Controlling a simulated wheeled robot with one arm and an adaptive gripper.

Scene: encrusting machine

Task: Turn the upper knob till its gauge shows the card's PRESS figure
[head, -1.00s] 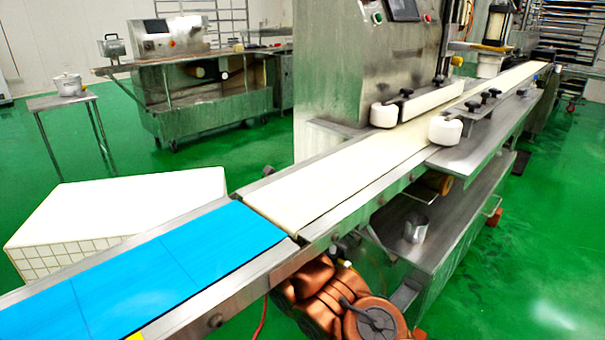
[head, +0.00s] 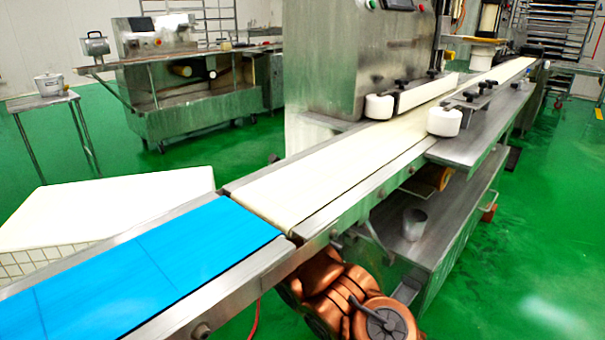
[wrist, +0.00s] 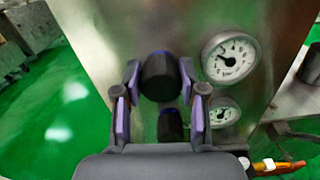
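In the wrist view the black upper knob (wrist: 160,76) stands out from a steel panel. My gripper (wrist: 160,70) is open, with one fingertip at each side of this knob. Whether the pads touch it I cannot tell. The upper gauge (wrist: 230,58), round and white-faced, is to the right of the knob. Its dark needle points to the upper left, but the figures are too small to read. A lower black knob (wrist: 170,125) shows between my fingers, with a smaller lower gauge (wrist: 224,112) to its right. I see no card in either view.
In the head view the conveyor, with a blue belt (head: 150,265) and a white belt (head: 310,185), crosses above my arm. A steel shelf with a metal cup (head: 414,224) is to its right. A brass fitting (wrist: 275,166) shows low right in the wrist view. Green floor lies open at right.

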